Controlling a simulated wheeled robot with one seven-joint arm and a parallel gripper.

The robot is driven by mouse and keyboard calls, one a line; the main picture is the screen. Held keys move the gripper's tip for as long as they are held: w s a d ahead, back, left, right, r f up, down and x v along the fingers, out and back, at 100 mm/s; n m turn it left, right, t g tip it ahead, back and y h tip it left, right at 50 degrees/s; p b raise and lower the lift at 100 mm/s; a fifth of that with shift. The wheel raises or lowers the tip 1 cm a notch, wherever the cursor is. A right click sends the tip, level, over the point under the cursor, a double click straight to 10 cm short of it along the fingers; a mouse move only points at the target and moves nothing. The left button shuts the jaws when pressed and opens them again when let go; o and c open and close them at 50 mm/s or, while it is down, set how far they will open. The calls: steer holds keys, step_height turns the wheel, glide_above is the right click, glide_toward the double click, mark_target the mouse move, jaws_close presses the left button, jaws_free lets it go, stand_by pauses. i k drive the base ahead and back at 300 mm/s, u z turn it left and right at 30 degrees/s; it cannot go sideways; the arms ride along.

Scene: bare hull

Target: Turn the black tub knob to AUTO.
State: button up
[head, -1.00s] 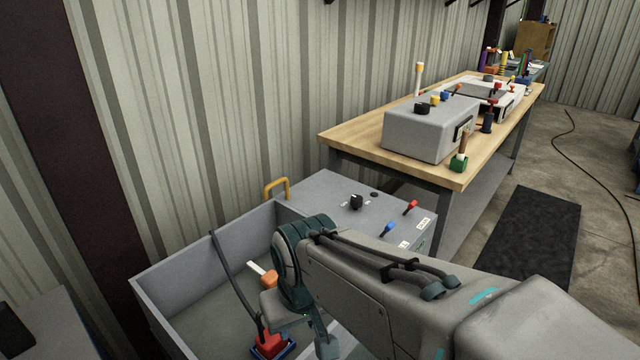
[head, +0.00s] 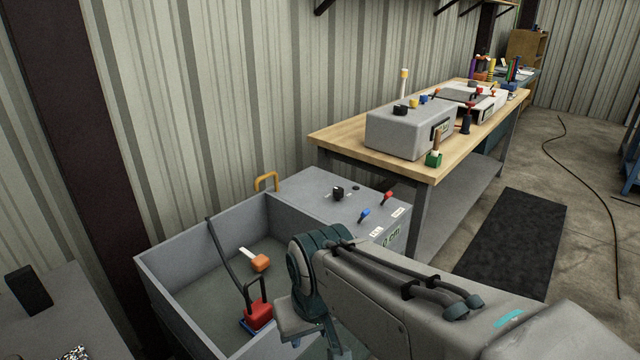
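The black tub knob (head: 338,193) stands on the grey top panel (head: 310,184) at the far end of the open grey tub (head: 175,243). Small white marks sit beside it; I cannot read them or tell its setting. A blue lever (head: 364,214) and a red lever (head: 388,197) are on the same panel, nearer its right edge. My gripper (head: 318,346) hangs over the near right part of the tub, apart from the knob and below it in the picture. Its fingertips are partly cut off by the lower edge, so its opening is unclear.
In the tub are a red object (head: 258,314) with a dark hose and an orange-and-white object (head: 260,262). A yellow handle (head: 267,181) rises behind the panel. A wooden workbench (head: 340,140) with a grey box (head: 405,135) stands beyond. Air above the panel is clear.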

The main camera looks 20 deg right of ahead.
mark_target(338, 192)
steer(key=z, duration=2.1)
steer(key=i, duration=2.45)
steer(key=u, duration=3)
steer(key=i, duration=0.5)
steer(key=z, duration=0.05)
